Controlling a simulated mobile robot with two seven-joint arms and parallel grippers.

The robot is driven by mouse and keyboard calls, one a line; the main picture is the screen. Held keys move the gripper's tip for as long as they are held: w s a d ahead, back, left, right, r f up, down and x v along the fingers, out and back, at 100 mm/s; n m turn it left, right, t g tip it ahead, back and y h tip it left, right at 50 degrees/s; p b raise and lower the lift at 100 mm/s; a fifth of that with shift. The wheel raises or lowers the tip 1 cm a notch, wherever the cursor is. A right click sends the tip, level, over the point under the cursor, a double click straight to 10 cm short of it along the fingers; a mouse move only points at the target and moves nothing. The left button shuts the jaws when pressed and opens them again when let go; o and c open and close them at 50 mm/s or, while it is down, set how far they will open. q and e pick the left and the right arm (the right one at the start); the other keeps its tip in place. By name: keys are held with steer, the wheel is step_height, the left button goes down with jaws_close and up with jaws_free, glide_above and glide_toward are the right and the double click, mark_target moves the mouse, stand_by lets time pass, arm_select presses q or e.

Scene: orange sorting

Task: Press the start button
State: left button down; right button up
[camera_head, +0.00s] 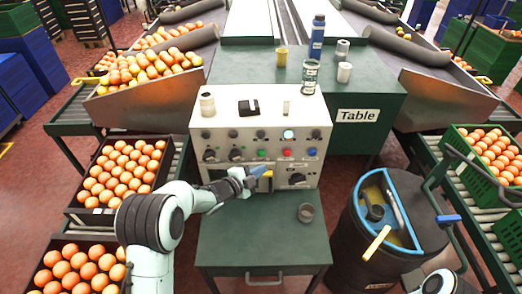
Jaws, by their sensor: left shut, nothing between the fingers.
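The cream control panel (231,123) stands on the green table in the middle. Its front carries a green button (262,154), a red button (287,153) and a blue button (312,152) in a row. Their labels are too small to read, so I cannot tell which is the start button; a pale blue light (288,134) glows above. My left gripper (257,171) is shut and empty, just below the green button in the picture. It hides part of the lower panel front; I cannot tell whether it touches the panel. My right gripper is out of view.
A jar (207,104) and a dark box (248,107) stand on the panel top. A dark cup (305,212) sits on the lower table (230,245). A black barrel (345,243) stands at right. Crates of oranges (117,218) line the left conveyor.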

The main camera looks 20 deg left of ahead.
mark_target(261, 153)
arm_select(q)
steer(key=w, duration=0.1)
steer(key=w+a, duration=0.1)
steer(key=w, duration=0.1)
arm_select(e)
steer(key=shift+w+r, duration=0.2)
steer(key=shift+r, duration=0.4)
arm_select(q)
steer(key=shift+w, duration=0.25)
stand_by(1.4)
steer(key=shift+w+a, duration=0.1)
steer(key=shift+w, duration=0.15)
